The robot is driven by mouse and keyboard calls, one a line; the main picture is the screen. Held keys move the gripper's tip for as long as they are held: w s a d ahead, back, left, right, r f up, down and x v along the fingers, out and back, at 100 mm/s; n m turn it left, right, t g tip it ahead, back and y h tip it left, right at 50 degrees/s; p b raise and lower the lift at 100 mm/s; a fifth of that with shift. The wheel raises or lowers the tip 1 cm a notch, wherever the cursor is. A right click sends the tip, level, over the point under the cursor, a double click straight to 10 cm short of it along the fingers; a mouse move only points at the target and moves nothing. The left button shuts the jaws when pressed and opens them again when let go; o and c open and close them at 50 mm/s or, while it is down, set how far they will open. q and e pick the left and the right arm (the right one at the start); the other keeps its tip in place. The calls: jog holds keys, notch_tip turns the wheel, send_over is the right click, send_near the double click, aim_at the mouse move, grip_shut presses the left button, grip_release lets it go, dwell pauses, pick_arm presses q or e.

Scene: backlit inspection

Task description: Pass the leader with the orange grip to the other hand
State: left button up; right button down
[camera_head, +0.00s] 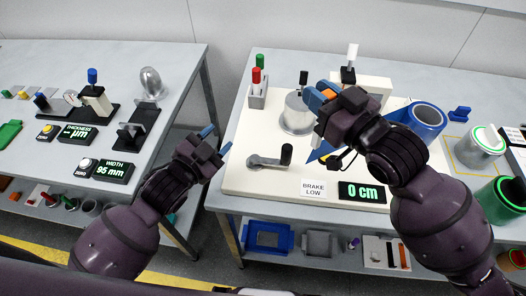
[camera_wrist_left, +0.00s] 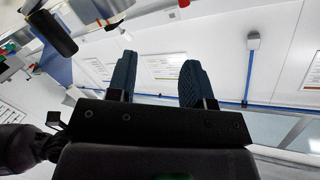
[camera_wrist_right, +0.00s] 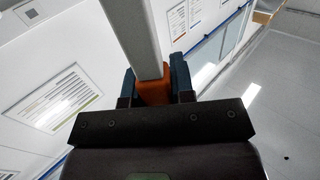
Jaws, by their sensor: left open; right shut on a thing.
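The leader's orange grip (camera_wrist_right: 153,91) sits between the two blue fingers of my right gripper (camera_wrist_right: 154,82), which is shut on it. A long pale grey bar (camera_wrist_right: 134,30) runs up from the grip in the right wrist view. In the head view the orange grip (camera_head: 329,94) shows at my right gripper (camera_head: 322,97), raised over the white board; most of the leader is hidden there. My left gripper (camera_head: 216,140) is open and empty, left of the board's edge and well apart from the leader. In the left wrist view its fingers (camera_wrist_left: 157,80) hold nothing.
The white board (camera_head: 245,170) bears a metal roller (camera_head: 296,117), a black-handled crank (camera_head: 270,161), a "BRAKE LOW" sign (camera_head: 313,189) and a "0 cm" display (camera_head: 362,193). A gap separates the left bench (camera_head: 150,55) from this one.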

pick_arm(q)
jog(key=s+d+r+m+g+h, duration=0.2)
jog(key=s+d+r+m+h, duration=0.3)
jog(key=m, duration=1.3)
jog(key=s+d+r+m+g+h, duration=0.2)
jog(key=s+d+r+m, duration=0.4)
jog(key=m, duration=1.1)
jog(key=x, duration=1.3)
jog(key=shift+w+f, duration=0.15)
jog(key=shift+f, duration=0.25)
jog(key=shift+a, duration=0.1)
grip_shut()
pick_arm(e)
jog(key=c, duration=0.9)
grip_release()
